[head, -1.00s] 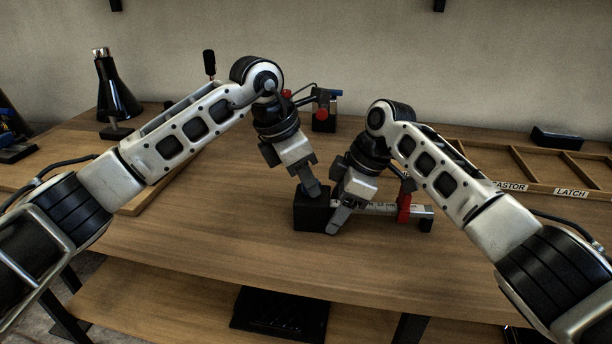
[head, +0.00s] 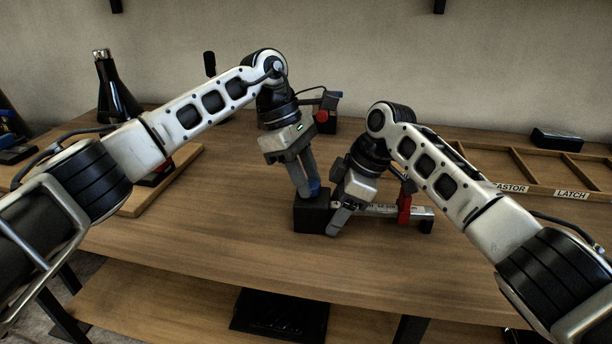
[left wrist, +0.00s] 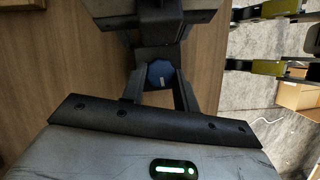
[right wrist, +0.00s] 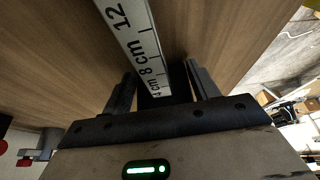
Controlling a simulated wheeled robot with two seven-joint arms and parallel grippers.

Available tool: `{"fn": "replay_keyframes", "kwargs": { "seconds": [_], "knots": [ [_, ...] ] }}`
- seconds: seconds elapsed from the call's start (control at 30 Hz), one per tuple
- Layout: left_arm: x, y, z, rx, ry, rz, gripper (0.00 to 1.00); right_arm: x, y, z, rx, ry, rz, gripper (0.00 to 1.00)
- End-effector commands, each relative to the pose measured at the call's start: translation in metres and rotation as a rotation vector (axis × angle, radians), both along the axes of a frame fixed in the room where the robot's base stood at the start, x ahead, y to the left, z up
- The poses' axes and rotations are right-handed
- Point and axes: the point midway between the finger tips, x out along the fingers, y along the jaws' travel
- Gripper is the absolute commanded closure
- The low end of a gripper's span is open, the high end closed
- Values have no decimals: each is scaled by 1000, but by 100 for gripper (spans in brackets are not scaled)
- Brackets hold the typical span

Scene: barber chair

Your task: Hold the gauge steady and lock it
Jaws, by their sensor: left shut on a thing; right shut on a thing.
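The gauge is a black block (head: 310,218) with a pale scale bar (head: 380,209) running right. A red slider (head: 404,206) sits on the bar, and a blue knob (head: 314,187) is on top of the block. My left gripper (head: 311,192) is shut on the blue knob, which also shows between its fingers in the left wrist view (left wrist: 160,73). My right gripper (head: 341,221) is shut on the gauge where bar and block meet. In the right wrist view the scale bar (right wrist: 133,38) shows centimetre marks, and the block between the fingers is mostly hidden.
A wooden tray (head: 515,165) labelled CASTOR and LATCH lies at right. A black device with a red knob (head: 323,116) stands behind my left gripper. A dark bottle (head: 115,90) and a wooden board (head: 190,160) are at left. The front tabletop is clear.

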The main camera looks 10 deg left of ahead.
Motion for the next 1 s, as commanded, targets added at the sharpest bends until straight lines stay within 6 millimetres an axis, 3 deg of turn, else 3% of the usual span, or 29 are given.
{"fn": "replay_keyframes", "kwargs": {
  "seconds": [0.77, 0.8, 0.83, 0.87, 1.0],
  "knots": [
    [1, 0, 1, -2, -3, -104, 93, 0, 0, 1, 0, 1, 1, 79],
    [1, 0, 1, -2, -3, -104, 62, 0, 0, 1, 0, 1, 1, 79],
    [1, 0, 1, -2, -2, -103, 53, 0, 0, 0, 0, 1, 1, 79],
    [1, 0, 1, -2, -2, -103, 48, 0, 0, 1, 0, 1, 1, 79],
    [1, 0, 1, -2, -1, -103, 48, 0, 0, 1, 0, 0, 1, 79]
  ]
}}
